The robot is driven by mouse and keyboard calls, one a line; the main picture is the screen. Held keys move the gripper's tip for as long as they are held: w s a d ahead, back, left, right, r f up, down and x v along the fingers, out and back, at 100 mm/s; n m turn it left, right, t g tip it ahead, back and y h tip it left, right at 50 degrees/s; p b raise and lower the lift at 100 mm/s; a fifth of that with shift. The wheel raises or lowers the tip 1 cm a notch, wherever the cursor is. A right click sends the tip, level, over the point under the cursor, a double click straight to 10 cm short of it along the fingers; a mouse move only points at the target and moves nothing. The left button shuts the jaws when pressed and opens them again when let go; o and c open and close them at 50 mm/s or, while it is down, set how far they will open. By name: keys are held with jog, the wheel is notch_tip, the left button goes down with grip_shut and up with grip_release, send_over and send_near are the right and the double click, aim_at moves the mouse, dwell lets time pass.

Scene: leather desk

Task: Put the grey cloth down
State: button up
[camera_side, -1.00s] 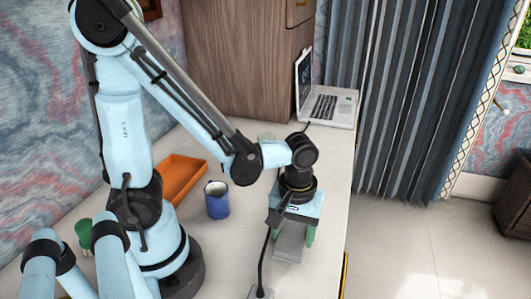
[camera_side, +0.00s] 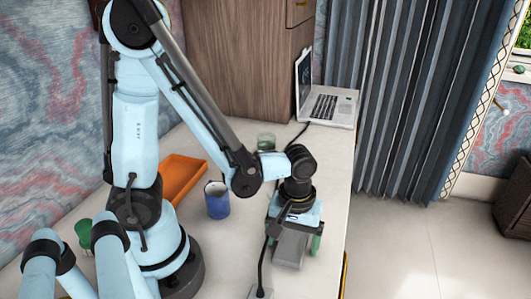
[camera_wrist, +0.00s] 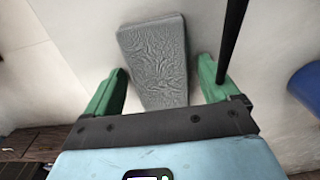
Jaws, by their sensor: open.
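The grey cloth (camera_wrist: 157,62) lies on the pale desk top in the wrist view, flat with a wrinkled surface. In the side view the cloth (camera_side: 289,249) shows below my gripper, partly hidden by it. My gripper (camera_wrist: 160,90) has green fingers, spread apart on either side of the near end of the cloth. The gripper (camera_side: 296,240) is low over the desk near its right edge. I cannot tell how far the fingers are above the desk.
A blue mug (camera_side: 217,203) stands left of my gripper, with an orange tray (camera_side: 181,179) behind it. The desk's right edge is near.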

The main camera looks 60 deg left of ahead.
aim_at(293, 239)
jog(key=shift+r, duration=0.15)
jog(key=shift+r, duration=6)
jog(key=w+a+r+m+t, duration=0.1)
jog(key=w+a+m+t, duration=0.2)
jog(key=a+m+t, duration=0.2)
jog(key=m+t, duration=0.2)
jog(key=m, duration=0.2)
jog(key=shift+r, duration=0.35)
jog(key=shift+a, duration=0.1)
jog(key=shift+o, duration=0.4)
